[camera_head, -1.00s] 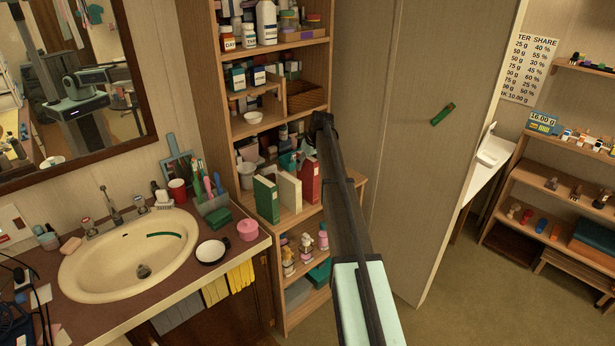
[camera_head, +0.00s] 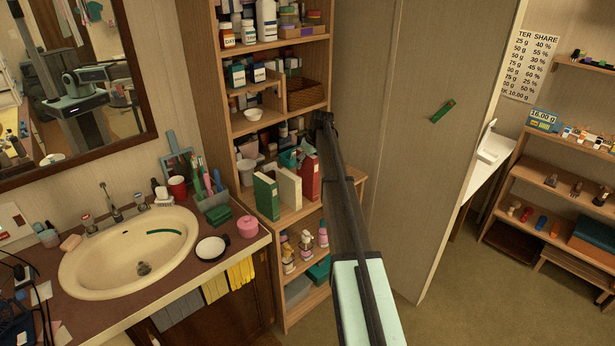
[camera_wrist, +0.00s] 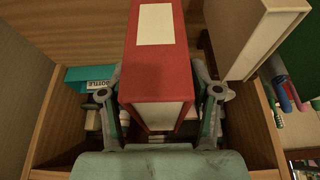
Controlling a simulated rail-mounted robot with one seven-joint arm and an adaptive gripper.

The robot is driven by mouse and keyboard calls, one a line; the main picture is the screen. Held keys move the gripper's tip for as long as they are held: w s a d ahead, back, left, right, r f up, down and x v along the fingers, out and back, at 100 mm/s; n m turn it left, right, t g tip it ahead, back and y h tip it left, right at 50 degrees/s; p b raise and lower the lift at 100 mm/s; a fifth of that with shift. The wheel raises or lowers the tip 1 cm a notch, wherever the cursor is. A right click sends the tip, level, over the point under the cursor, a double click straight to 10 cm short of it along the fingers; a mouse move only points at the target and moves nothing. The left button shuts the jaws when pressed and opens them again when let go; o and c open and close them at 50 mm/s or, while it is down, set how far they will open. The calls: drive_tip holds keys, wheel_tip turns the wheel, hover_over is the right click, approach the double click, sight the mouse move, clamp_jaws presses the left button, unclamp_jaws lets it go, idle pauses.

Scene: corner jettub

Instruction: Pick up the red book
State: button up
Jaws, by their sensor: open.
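The red book (camera_head: 311,180) stands upright on the shelf ledge, at the right end of a short row of books in the head view. In the wrist view the red book (camera_wrist: 155,85), with a white label on its spine, lies between the two fingers of my gripper (camera_wrist: 160,120). The fingers are open, one on each side of the book; a small gap seems to show, and contact cannot be told. In the head view my gripper (camera_head: 308,152) is mostly hidden behind my arm, above and behind the book.
A cream book (camera_head: 289,188) stands left of the red one, and a green book (camera_head: 266,196) further left. Bottles and a basket (camera_head: 304,95) fill shelves above. A wood panel (camera_head: 385,150) stands to the right.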

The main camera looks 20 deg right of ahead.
clamp_jaws()
drive_tip(key=shift+r, duration=0.1)
